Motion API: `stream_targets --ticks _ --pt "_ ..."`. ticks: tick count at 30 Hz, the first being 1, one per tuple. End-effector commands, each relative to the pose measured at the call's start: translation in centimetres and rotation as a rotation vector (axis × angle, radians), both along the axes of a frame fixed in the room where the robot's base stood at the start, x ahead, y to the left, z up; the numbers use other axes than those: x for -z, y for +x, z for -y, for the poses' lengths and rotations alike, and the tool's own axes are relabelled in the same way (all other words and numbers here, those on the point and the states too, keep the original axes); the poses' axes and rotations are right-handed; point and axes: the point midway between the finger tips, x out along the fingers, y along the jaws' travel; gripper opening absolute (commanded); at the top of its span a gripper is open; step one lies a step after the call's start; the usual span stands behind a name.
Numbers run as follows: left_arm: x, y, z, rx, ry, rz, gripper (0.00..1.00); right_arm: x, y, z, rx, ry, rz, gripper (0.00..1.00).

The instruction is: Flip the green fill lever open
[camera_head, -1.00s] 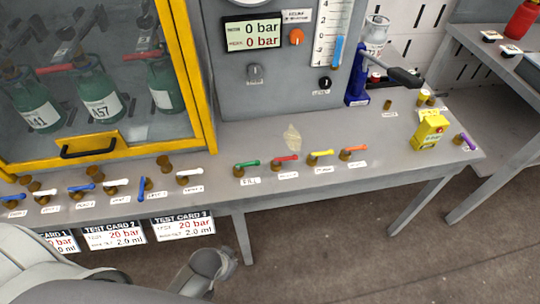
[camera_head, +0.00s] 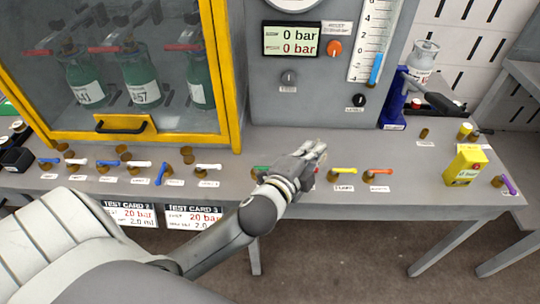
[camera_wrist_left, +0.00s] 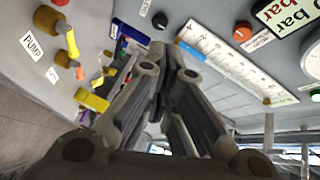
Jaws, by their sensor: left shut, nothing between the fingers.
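The green fill lever (camera_head: 261,169) shows only in part in the head view, at the bench's front edge; my left wrist and gripper cover the rest of it and its label. My left gripper (camera_head: 318,150) is above the bench, up and to the right of the green lever and apart from it, with its fingers shut and empty. In the left wrist view the shut fingers (camera_wrist_left: 172,62) point towards the panel, and I cannot make out the green lever there. My right gripper is not in view.
Yellow (camera_head: 344,170) and orange (camera_head: 379,171) levers stand right of my gripper; the red one is mostly hidden behind it. Blue and white levers line the left front. A yellow-framed cabinet (camera_head: 236,90) and grey gauge panel (camera_head: 290,105) rise behind. A yellow box (camera_head: 465,166) stands right.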

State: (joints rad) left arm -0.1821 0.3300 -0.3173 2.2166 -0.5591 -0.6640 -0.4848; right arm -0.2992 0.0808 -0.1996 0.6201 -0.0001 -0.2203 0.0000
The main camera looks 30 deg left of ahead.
Motion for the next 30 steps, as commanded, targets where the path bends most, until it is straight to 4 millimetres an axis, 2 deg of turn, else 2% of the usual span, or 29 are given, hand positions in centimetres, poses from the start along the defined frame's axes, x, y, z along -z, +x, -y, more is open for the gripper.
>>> stream_targets --ticks 1,3,6,9,14,17,22,26,30 --pt "-2.2 0.9 1.0 0.051 0.096 0.089 0.00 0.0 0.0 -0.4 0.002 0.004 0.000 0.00" --pt "-5.1 1.7 2.6 0.121 0.233 0.213 0.00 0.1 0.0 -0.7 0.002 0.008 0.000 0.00" --pt "-8.7 2.0 5.3 0.216 0.437 0.386 0.00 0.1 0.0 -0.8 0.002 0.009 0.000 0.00" --pt "-11.4 1.7 8.2 0.306 0.647 0.557 0.00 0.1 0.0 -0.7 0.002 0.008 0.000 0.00" --pt "-13.8 0.1 12.8 0.445 0.992 0.823 0.00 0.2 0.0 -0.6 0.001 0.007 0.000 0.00" --pt "-13.8 -1.1 15.3 0.529 1.215 0.982 0.00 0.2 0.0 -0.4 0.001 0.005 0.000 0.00" --pt "-11.7 -3.1 18.3 0.680 1.595 1.239 0.00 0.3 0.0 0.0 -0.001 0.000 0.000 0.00" --pt "-8.7 -3.9 18.9 0.809 1.886 1.415 0.00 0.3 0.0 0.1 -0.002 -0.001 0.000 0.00" --pt "-4.6 -4.0 17.5 0.979 2.188 1.582 0.00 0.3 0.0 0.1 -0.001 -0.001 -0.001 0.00"
